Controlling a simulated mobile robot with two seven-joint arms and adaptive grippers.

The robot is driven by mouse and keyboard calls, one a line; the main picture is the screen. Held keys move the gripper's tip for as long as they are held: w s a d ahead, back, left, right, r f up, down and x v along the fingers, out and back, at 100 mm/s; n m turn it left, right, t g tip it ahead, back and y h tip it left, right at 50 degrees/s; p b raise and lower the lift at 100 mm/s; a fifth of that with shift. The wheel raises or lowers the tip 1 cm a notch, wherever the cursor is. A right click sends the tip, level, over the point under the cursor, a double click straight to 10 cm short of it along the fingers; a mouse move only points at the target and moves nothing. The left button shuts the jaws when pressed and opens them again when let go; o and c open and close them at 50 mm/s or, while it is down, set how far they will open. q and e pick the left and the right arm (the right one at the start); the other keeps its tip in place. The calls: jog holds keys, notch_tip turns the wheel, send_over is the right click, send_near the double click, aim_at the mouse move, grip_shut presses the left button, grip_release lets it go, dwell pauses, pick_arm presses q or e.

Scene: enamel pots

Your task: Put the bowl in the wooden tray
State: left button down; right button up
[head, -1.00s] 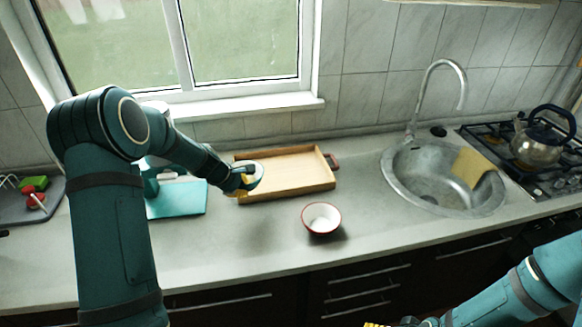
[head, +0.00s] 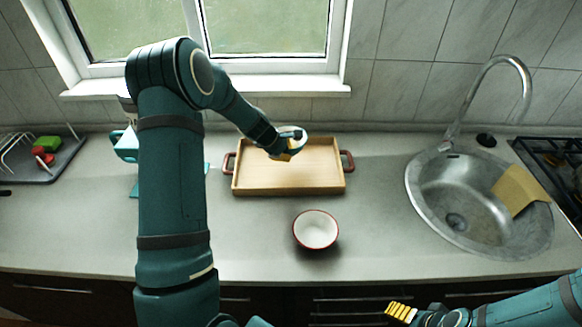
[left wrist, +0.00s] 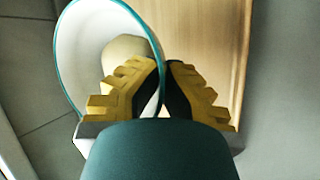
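My left gripper (head: 285,152) is shut on the rim of a white bowl (head: 290,133) with a teal edge. In the left wrist view the bowl (left wrist: 88,40) is tilted, and its rim passes between the yellow fingers (left wrist: 163,85). The wooden tray (head: 270,180), with reddish handles at both ends, lies on the counter. The held bowl is over its far middle part; whether it touches the tray cannot be told. A second white bowl (head: 316,230) with a red rim stands upright on the counter in front of the tray. My right gripper (head: 400,311) is at the bottom right, with its opening unclear.
A metal sink (head: 430,190) with a tall tap and a yellow cloth (head: 521,190) is on the right, beside a stove (head: 557,160). A dark dish rack (head: 45,160) is at far left. A teal object (head: 126,144) is partly behind my left arm.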

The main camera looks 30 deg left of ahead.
aim_at(290, 174)
pick_arm(q)
notch_tip(290, 174, down, 3)
jog(key=shift+s+a+f, duration=0.1)
jog(key=shift+f, duration=0.05)
jog(key=shift+f+b, duration=0.65)
jog(key=shift+f, duration=1.55)
jog(key=c, duration=1.7)
grip_release()
jog(key=shift+f, duration=0.15)
jog(key=shift+o, duration=1.4)
